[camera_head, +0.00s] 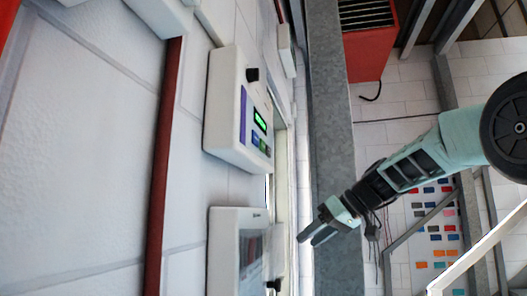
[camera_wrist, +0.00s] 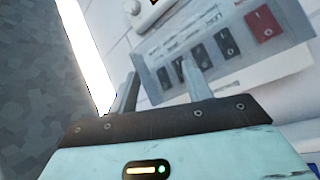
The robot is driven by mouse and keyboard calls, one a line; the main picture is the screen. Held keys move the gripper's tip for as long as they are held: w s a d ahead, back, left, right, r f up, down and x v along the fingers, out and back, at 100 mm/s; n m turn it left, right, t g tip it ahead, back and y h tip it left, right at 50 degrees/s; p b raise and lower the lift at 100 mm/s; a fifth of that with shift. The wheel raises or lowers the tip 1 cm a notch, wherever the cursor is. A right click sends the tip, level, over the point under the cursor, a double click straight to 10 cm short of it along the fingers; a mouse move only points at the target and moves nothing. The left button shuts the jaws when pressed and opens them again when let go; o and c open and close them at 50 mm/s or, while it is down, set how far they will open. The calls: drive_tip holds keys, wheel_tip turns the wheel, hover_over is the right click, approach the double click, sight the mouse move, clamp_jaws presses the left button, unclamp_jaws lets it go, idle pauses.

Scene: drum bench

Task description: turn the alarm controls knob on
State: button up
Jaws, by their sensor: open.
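A white control box (camera_head: 225,110) with a lit green display is on the wall in the head view, which looks turned on its side. A black knob (camera_head: 252,74) sticks out near its upper end. A second white box (camera_head: 224,250) with a clear window is below it, with a dark knob (camera_head: 274,285) at its lower edge. I cannot read which knob is labelled alarm controls. My gripper (camera_head: 311,239) is open and empty, to the right of the second box and apart from both. Its fingers (camera_wrist: 162,88) also show in the wrist view.
In the wrist view, a grey switch panel (camera_wrist: 165,82) with several black switches and a red switch (camera_wrist: 263,23) lies beyond my fingers. A grey metal beam (camera_head: 333,120) runs beside the boxes. A red box (camera_head: 368,50) stands at the top.

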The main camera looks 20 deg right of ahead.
wheel_tip(320, 180, up, 12)
drive_tip(key=d+r+n+t+y, duration=0.1)
drive_tip(key=n+t+y, duration=0.1)
drive_tip(key=n+y, duration=0.15)
drive_tip(key=s+r+n+y, duration=0.2)
drive_tip(key=s+r+n, duration=0.25)
drive_tip(key=r, duration=0.35)
drive_tip(key=s+r+n+y, duration=0.2)
drive_tip(key=s+r+n, duration=0.25)
drive_tip(key=r, duration=0.45)
drive_tip(key=n+g+y, duration=0.1)
drive_tip(key=n+y, duration=0.1)
drive_tip(key=n, duration=0.5)
approach(253, 75)
drive_tip(key=p+x, duration=0.8)
drive_tip(key=shift+w+d+r+g+p, duration=0.3)
drive_tip(key=shift+w+r+g, duration=0.05)
drive_tip(key=shift+r+g, duration=0.05)
drive_tip(key=shift+h, duration=0.25)
drive_tip(key=c, duration=0.9)
